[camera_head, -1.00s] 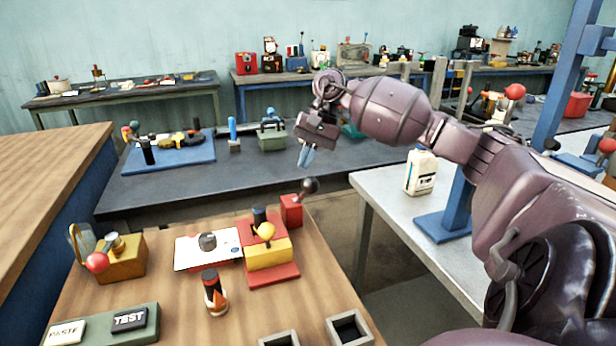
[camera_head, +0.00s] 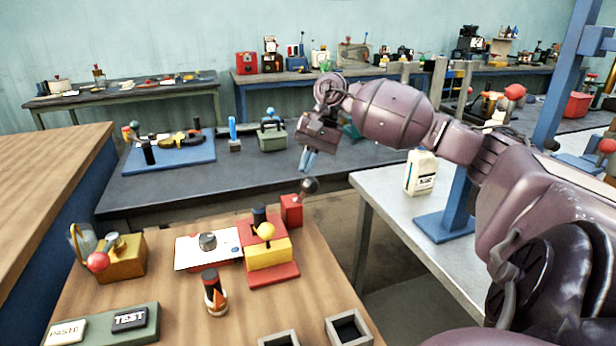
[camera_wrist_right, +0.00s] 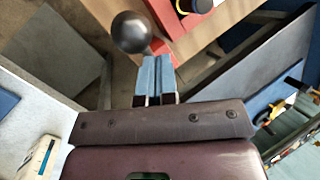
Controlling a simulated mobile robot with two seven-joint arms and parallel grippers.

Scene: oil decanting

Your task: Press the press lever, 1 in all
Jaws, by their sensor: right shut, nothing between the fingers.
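A lever with a dark ball knob (camera_head: 309,186) stands on a red block (camera_head: 291,211) at the far right corner of the wooden table, leaning right. In the right wrist view the dark ball (camera_wrist_right: 131,32) is just beyond and left of the fingertips, with part of the red block (camera_wrist_right: 161,48) behind them. My right gripper (camera_head: 307,162) points down above and behind the knob in the head view, with a visible gap. Its blue fingers (camera_wrist_right: 155,76) are together with nothing between them. My left gripper is not in view.
The wooden table holds a red base with a yellow block (camera_head: 268,254), a white plate (camera_head: 209,249), an orange-and-black bottle (camera_head: 215,292), a brass box with a red ball (camera_head: 122,258) and a button panel (camera_head: 103,327). A white jug (camera_head: 420,173) stands on the grey table, right.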

